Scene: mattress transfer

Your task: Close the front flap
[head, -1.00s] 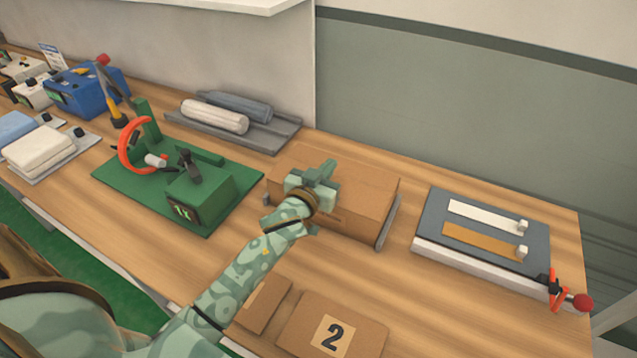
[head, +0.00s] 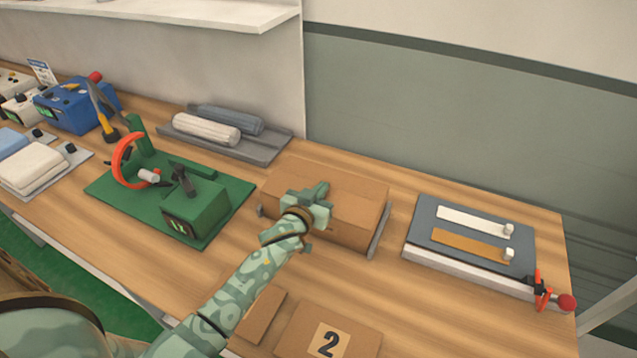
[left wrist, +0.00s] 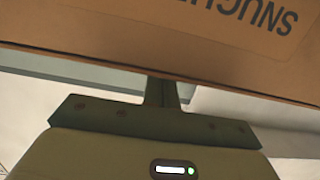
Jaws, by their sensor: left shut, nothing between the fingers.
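The brown cardboard box (head: 355,190) lies on the wooden table in the middle of the head view. Its top looks closed. My left gripper (head: 319,193) is shut and empty, at the box's front upper edge, and covers part of the front. I cannot tell whether it touches the box, nor how the front flap sits behind it. In the left wrist view the shut fingers (left wrist: 161,92) point at a cardboard surface (left wrist: 110,30) with a label in upside-down lettering. My right gripper is not in view.
Left of the box stands a green fixture (head: 200,205) with an orange ring. Right is a grey board (head: 425,235) with two strips. In front is a cardboard piece marked 2 (head: 365,345). Bare table lies between.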

